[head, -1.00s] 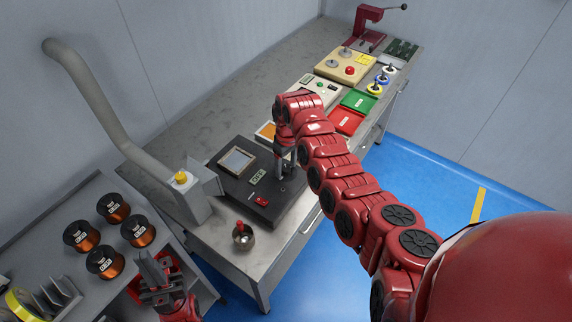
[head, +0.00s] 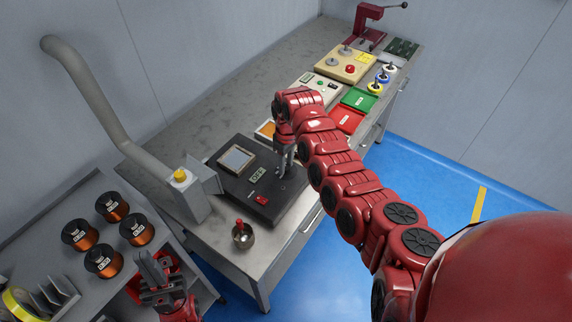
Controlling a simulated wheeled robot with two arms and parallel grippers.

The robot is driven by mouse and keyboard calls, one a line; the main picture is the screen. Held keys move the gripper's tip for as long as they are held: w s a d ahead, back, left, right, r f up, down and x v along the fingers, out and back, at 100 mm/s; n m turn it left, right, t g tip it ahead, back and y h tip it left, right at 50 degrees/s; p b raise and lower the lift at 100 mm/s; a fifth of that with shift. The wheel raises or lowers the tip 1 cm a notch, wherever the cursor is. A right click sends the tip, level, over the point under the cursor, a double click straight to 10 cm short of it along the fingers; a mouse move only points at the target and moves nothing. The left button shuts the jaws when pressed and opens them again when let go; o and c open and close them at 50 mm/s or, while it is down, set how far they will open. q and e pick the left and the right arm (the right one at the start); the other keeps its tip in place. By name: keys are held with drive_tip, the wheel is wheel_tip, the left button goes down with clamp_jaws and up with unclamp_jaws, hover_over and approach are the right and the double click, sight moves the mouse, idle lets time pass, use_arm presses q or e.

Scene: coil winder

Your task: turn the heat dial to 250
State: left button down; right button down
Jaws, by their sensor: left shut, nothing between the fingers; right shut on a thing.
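A black heating unit (head: 240,205) sits on the metal bench, with a square grey plate (head: 236,159), a small display (head: 258,174) and a red switch (head: 261,201) on top. My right gripper (head: 284,174) points down at the unit's right side, shut on what seems to be the heat dial. The dial is hidden by the fingers, and its setting cannot be read. The display's digits are too small to read.
Several copper wire spools (head: 103,261) stand on the left shelf. A small metal pot (head: 243,235) stands at the bench's front edge. Red (head: 344,119) and green (head: 359,100) trays lie further along.

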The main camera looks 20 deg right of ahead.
drive_tip(key=n+b, duration=0.2)
drive_tip(key=n, duration=0.2)
drive_tip(key=shift+f, duration=0.1)
drive_tip(key=shift+n+b, duration=0.8)
drive_tip(key=shift+n, duration=0.4)
drive_tip(key=n+b, duration=0.5)
drive_tip(key=n, duration=0.1)
drive_tip(key=shift+f+h, duration=0.1)
drive_tip(key=shift+h, duration=0.2)
drive_tip(key=n+b, duration=0.5)
drive_tip(key=n, duration=0.1)
drive_tip(key=shift+s+a+n, duration=0.1)
drive_tip(key=shift+n, duration=0.2)
drive_tip(key=n+b, duration=0.2)
drive_tip(key=n, duration=0.1)
drive_tip(key=shift+b, duration=0.35)
drive_tip(key=shift+r+n+b, duration=0.2)
drive_tip(key=shift+n+b, duration=0.65)
drive_tip(key=shift+n, duration=0.75)
drive_tip(key=c, duration=0.5)
unclamp_jaws()
